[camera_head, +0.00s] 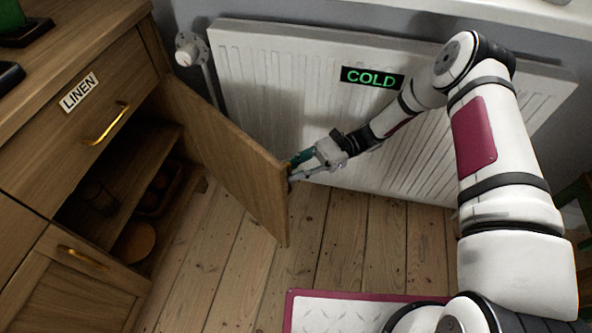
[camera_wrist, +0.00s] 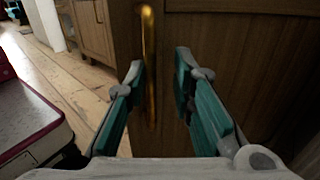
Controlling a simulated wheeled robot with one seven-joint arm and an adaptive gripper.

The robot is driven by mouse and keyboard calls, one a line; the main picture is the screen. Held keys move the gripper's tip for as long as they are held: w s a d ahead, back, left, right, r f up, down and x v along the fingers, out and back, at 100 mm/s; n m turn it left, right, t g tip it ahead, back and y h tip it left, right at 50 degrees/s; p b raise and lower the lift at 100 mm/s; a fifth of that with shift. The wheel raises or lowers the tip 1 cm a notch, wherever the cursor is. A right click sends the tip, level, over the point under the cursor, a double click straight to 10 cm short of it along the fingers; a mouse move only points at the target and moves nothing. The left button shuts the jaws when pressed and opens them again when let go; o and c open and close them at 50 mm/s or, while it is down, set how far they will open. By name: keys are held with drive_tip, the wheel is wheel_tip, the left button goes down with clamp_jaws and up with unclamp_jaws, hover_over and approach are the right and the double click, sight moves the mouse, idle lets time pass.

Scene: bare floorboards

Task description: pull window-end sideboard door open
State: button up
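The sideboard's window-end door (camera_head: 240,165) stands wide open, swung out over the floor near the radiator. It shows a dark shelved interior (camera_head: 125,185) with a few dim items. My gripper (camera_head: 298,166) is at the door's free edge, on its outer side. In the wrist view the door's upright brass handle (camera_wrist: 149,60) lies between the fingers of my gripper (camera_wrist: 160,68), nearer the left one. The fingers are apart, with a visible gap to the right of the handle. I cannot tell whether the left finger touches it. In the head view the handle is hidden.
A white radiator (camera_head: 255,85) with a COLD sign (camera_head: 372,78) stands close behind the door and my arm; its valve (camera_head: 188,50) is at the left. A drawer labelled LINEN (camera_head: 80,92) is above the opening. Another door (camera_head: 75,295) is shut. Floorboards (camera_head: 345,245) beyond the door are clear.

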drive_tip(key=shift+o, duration=0.8)
drive_tip(key=shift+w+a+r, duration=0.1)
drive_tip(key=shift+a, duration=0.15)
drive_tip(key=shift+d, duration=0.15)
wheel_tip(320, 180, up, 10)
